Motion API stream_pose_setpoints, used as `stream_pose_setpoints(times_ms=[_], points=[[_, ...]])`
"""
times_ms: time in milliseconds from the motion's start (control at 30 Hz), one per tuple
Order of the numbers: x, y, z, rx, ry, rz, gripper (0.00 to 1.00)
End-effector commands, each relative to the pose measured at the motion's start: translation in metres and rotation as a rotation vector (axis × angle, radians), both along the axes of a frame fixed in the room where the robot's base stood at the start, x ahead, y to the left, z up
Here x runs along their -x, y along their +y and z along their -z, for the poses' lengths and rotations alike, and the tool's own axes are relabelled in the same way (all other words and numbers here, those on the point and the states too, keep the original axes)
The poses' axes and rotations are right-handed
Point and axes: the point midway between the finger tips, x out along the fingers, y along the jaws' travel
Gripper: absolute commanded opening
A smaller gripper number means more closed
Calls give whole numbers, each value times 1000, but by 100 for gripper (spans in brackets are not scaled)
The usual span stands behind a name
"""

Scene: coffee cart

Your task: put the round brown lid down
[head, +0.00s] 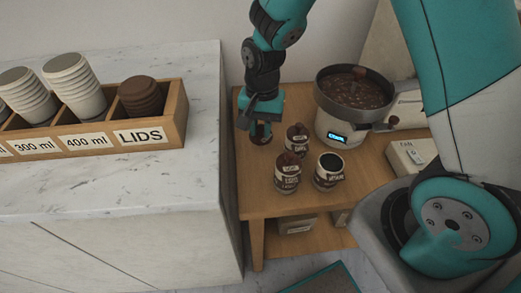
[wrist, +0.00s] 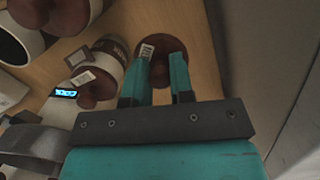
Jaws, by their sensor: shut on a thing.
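The round brown lid (wrist: 200,42) is between the fingers of my gripper (wrist: 160,65) in the wrist view. In the head view my gripper (head: 262,124) points down over the back left of the wooden table (head: 262,200), with the lid (head: 261,140) partly hidden under it. I cannot tell whether the lid touches the tabletop. Beside it stand two labelled canisters with brown knobbed lids, one behind (head: 296,139) and one in front (head: 287,175). A third canister (head: 328,174) to their right has an open, dark top.
A grinder-like machine (head: 337,125) with a wide bowl of dark beans and a lit display stands behind the canisters. A box marked FAN (head: 408,157) is at the right. The marble counter (head: 110,185) with a wooden cup rack (head: 178,118) is at the left. The table's front left is clear.

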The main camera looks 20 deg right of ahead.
Motion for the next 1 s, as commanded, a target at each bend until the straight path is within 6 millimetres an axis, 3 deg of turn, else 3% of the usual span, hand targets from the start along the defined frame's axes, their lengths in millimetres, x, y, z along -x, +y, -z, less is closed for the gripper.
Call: stream_pose_setpoints(times_ms=[100, 500, 967, 1000], points=[[1, 0, 27, 1, 4, 1, 0], [0, 0, 75, 0, 1, 0, 0], [0, 0, 85, 1, -1, 0, 0], [0, 0, 84, 0, -1, 0, 29]])
